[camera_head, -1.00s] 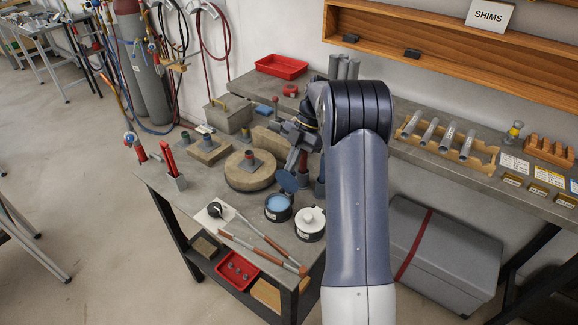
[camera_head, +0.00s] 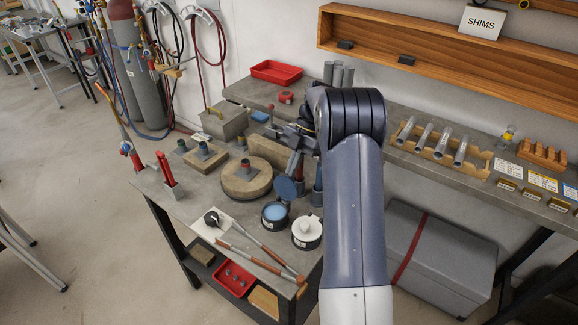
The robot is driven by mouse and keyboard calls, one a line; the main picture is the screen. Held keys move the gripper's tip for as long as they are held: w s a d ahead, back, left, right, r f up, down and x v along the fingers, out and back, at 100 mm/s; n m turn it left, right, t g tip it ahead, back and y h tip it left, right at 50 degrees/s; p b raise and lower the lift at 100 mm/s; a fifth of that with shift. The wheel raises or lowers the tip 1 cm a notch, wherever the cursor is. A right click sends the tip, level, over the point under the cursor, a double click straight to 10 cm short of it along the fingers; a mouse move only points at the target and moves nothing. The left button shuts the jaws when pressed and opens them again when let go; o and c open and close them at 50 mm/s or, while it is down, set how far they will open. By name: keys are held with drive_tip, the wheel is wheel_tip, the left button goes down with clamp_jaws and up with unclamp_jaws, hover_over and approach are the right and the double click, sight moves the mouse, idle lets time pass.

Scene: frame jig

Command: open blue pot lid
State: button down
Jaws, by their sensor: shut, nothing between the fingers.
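The blue pot (camera_head: 275,216) stands near the right side of the bench, a dark round pot with light blue contents showing. Its blue lid (camera_head: 286,188) is raised and tilted up at the pot's back edge, so the pot's mouth is uncovered. My gripper (camera_head: 296,160) is shut and empty, above and behind the lid. The fingertips are small and partly hidden by the arm; I cannot tell whether they touch the lid.
A white-lidded pot (camera_head: 307,232) stands right of the blue pot. A round wooden block (camera_head: 246,181) sits to the left. Rods (camera_head: 262,262) lie along the front edge. A red tray (camera_head: 277,72) is at the back.

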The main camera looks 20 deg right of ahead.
drive_tip(key=p+v, duration=0.6)
drive_tip(key=v, duration=0.3)
drive_tip(key=shift+s+a+r, duration=0.15)
drive_tip(key=shift+s+r, duration=0.15)
drive_tip(key=shift+r, duration=0.2)
drive_tip(key=shift+a+f, duration=0.1)
drive_tip(key=shift+f, duration=0.05)
drive_tip(key=b+x, duration=0.3)
drive_tip(key=x, duration=0.1)
drive_tip(key=b+x, duration=0.4)
drive_tip(key=shift+w+f, duration=0.2)
drive_tip(key=shift+f, duration=0.15)
drive_tip(key=shift+s+a, duration=0.1)
